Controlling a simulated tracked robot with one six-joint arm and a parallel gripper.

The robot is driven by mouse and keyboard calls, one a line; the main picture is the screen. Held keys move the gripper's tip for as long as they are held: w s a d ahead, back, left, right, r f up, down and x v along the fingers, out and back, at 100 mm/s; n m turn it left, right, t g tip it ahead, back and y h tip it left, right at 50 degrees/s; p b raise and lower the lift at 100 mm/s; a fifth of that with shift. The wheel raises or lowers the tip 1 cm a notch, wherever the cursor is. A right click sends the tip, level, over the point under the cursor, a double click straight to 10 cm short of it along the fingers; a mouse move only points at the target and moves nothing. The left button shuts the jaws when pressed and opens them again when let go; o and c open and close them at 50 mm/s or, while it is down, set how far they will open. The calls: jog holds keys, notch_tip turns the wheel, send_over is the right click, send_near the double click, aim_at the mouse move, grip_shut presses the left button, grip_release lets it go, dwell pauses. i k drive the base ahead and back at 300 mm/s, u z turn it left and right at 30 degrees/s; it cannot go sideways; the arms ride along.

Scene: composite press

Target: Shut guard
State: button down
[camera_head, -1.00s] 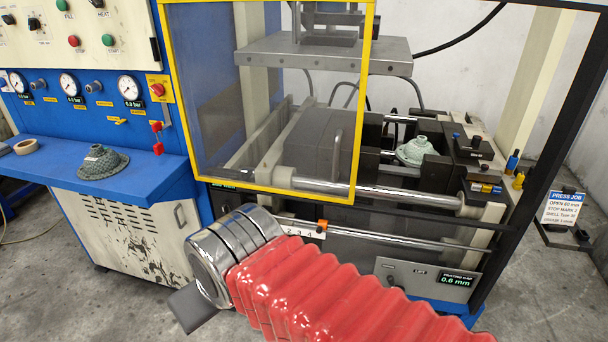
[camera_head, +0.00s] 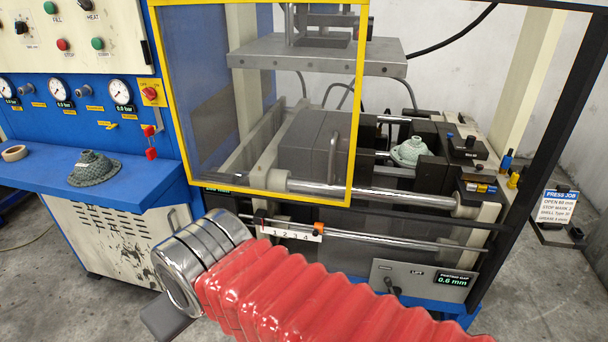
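The guard (camera_head: 240,100) is a clear panel in a yellow frame on the front of the press. It covers the left part of the opening, and the right part stands uncovered. A grey vertical handle (camera_head: 333,158) shows near the guard's right edge. My arm, in a red bellows sleeve with a chrome wrist, reaches in from the bottom right, in front of and below the guard. My gripper (camera_head: 168,318) shows only as a dark grey part beyond the chrome wrist at lower left. Its fingertips cannot be made out. It is apart from the handle.
A pale green shell part (camera_head: 411,151) sits inside the press between dark blocks. Another grey-green shell part (camera_head: 93,168) rests on the blue shelf (camera_head: 125,195) at left. A numbered scale (camera_head: 291,233) runs below the guard. A sign (camera_head: 557,207) stands at right.

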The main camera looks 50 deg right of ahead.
aim_at(153, 5)
jog(key=i, duration=0.9)
jog(key=z, duration=0.05)
